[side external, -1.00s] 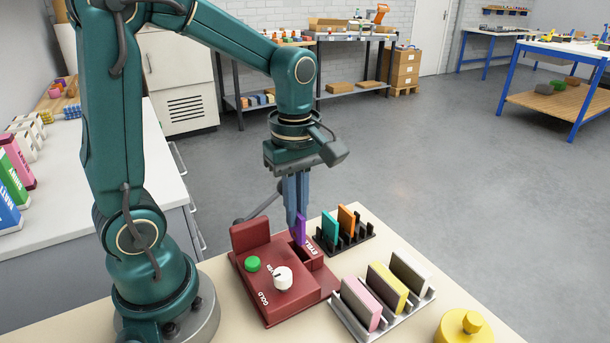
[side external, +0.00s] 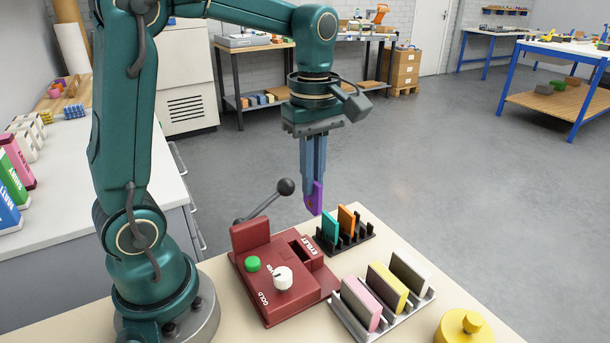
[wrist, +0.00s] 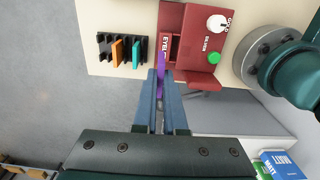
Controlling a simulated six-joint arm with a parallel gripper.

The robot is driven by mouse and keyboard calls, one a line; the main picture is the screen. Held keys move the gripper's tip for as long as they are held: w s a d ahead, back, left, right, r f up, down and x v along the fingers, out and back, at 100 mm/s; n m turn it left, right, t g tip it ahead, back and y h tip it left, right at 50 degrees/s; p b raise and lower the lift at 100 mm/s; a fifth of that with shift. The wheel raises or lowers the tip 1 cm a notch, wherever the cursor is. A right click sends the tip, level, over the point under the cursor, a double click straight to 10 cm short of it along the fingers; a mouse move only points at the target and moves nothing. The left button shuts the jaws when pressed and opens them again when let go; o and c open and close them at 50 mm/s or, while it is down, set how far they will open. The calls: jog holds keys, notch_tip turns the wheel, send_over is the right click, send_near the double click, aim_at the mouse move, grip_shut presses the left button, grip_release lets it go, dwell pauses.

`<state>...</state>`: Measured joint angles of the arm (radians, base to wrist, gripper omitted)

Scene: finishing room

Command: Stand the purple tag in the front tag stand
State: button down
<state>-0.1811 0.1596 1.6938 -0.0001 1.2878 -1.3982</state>
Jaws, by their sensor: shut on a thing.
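The purple tag (side external: 315,200) hangs upright from my gripper (side external: 313,183), in the air behind the red press and left of the black stand in the side view. My gripper is shut on it; the tag also shows between the fingers in the wrist view (wrist: 161,62). The black tag stand (side external: 345,246) holds a teal tag (side external: 330,226) and an orange tag (side external: 347,219), with bare slots beside them. A silver tag stand (side external: 394,314), nearer the side camera, holds a pink tag (side external: 362,303), a yellow tag (side external: 388,287) and a white tag (side external: 409,273).
The red press (side external: 290,303), marked EYELET, has an open slot, a green button (side external: 252,264), a white knob (side external: 283,278) and a black ball-ended lever (side external: 286,187). A yellow round object (side external: 464,328) stands at the table's front right. The tabletop between the stands is clear.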

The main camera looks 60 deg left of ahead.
jog(key=w+a+f, duration=0.1)
jog(key=w+f, duration=0.2)
jog(key=w, duration=0.9)
jog(key=shift+w+a+f, duration=0.1)
jog(key=shift+w+f, duration=0.05)
jog(key=shift+f, duration=3)
jog(key=shift+f, duration=0.6)
jog(key=c, duration=1.3)
grip_release()
jog(key=shift+o, duration=0.2)
